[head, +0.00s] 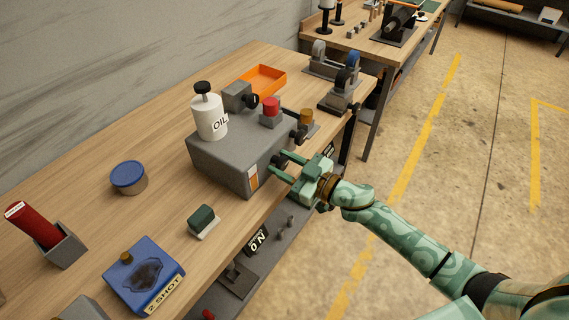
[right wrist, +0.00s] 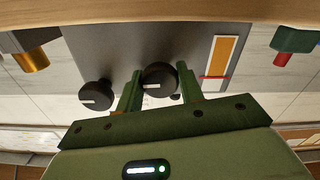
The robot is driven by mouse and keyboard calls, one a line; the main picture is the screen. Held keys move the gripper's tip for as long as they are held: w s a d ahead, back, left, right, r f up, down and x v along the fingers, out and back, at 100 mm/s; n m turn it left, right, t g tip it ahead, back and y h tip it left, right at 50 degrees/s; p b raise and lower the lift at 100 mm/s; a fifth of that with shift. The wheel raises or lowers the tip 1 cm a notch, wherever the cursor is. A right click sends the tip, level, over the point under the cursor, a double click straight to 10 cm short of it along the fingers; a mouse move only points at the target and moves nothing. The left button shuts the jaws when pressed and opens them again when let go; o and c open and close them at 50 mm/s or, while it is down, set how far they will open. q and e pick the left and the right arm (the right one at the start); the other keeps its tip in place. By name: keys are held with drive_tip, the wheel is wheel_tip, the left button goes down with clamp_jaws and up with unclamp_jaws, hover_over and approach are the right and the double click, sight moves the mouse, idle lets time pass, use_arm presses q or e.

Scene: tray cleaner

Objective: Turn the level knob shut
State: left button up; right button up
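The grey machine box (head: 225,160) stands on the workbench with an orange-and-white level gauge (head: 253,178) on its front. In the right wrist view, a round black knob (right wrist: 159,77) with a white mark pointing left sits beside the gauge (right wrist: 222,58), which has a red line near its lower end. A second black knob (right wrist: 95,95) is further left. My right gripper (head: 277,167) is at the box front. In the right wrist view its fingers (right wrist: 159,85) stand apart on either side of the knob near the gauge; firm contact is not clear. My left gripper is out of view.
The box carries a white oil bottle (head: 209,116) and a red button (head: 271,106). The floor at right is clear.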

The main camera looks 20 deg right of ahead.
drive_tip(key=shift+c, duration=1.3)
drive_tip(key=shift+n, duration=0.3)
drive_tip(key=n, duration=0.7)
drive_tip(key=shift+f+n, duration=0.1)
drive_tip(key=shift+n, duration=0.3)
drive_tip(key=n, duration=0.4)
drive_tip(key=shift+n, duration=0.3)
drive_tip(key=n+b, duration=0.1)
drive_tip(key=n, duration=0.3)
drive_tip(key=shift+n, duration=0.3)
